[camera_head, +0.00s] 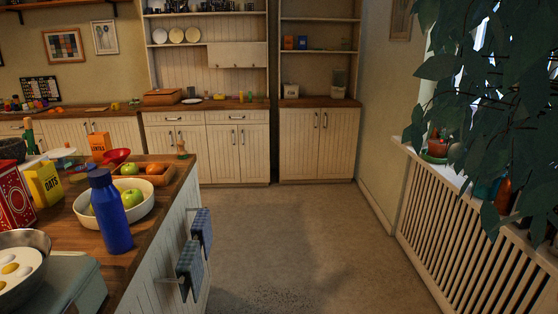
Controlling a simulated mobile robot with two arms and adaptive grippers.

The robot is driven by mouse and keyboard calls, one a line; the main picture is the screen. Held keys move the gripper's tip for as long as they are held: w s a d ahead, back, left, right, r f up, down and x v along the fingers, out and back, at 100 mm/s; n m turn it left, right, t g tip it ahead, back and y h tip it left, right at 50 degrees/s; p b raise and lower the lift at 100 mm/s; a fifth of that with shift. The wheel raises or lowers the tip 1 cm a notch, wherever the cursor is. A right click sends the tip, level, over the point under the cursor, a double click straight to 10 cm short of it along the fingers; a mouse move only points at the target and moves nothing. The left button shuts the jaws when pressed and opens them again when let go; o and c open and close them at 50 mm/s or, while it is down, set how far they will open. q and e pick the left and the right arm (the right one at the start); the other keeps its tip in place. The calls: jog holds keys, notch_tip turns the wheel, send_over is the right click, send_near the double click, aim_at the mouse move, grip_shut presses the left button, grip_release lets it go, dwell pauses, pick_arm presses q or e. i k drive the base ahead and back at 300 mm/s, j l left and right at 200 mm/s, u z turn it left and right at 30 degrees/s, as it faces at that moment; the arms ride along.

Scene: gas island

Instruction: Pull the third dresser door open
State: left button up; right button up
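Cream dresser units stand along the far wall. The middle unit (207,152) has two drawers above plank doors with dark handles. A door (222,158) and its neighbour (255,156) fill its right half and look shut. The narrower unit to the right has a left door (299,150) and a right door (338,150), also shut, with handles near their shared edge. I cannot tell which door counts as the third. Neither of my grippers is in view.
A kitchen island (165,212) stands at left, with a blue bottle (110,212), a fruit bowl and food boxes on it. Blue towels (190,270) hang from its side. A radiator cover (470,262) and leafy plant (490,110) are at right. The floor (305,240) between is clear.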

aim_at(222, 138)
jog(key=i, duration=2.65)
jog(key=i+u, duration=0.1)
jog(key=i, duration=1.2)
jog(key=i+l+u, duration=0.2)
jog(key=i, duration=0.3)
jog(key=i+u, duration=0.2)
jog(key=i, duration=0.25)
jog(key=i+l+u, duration=0.2)
jog(key=i, duration=0.25)
jog(key=i+l, duration=0.05)
jog(key=l, duration=0.05)
